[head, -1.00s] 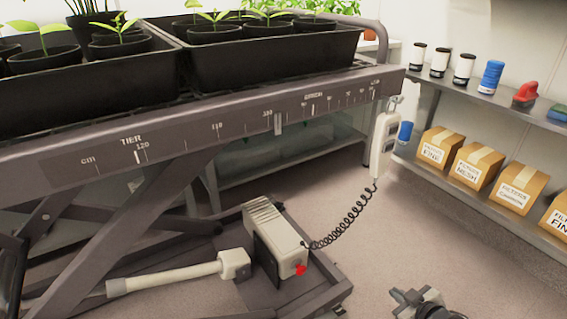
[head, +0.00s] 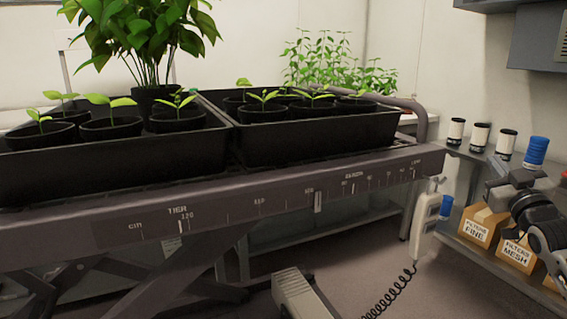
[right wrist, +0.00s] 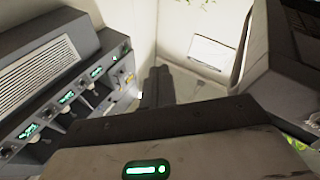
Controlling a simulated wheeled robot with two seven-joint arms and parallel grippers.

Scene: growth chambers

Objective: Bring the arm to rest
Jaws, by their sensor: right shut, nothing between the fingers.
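My right gripper (head: 494,178) is at the right side of the head view, in front of the shelf with the boxes. It looks empty and clear of the lift table. In the right wrist view its dark fingers (right wrist: 158,86) are together with nothing between them. My left gripper is not in view.
The lift table (head: 270,196) bears black trays (head: 320,148) of seedlings. A handset (head: 426,222) hangs at its right end on a coiled cord. The shelf holds filter boxes (head: 476,228). A grey wall unit (head: 540,42) juts out at upper right. Floor shows between table and shelf.

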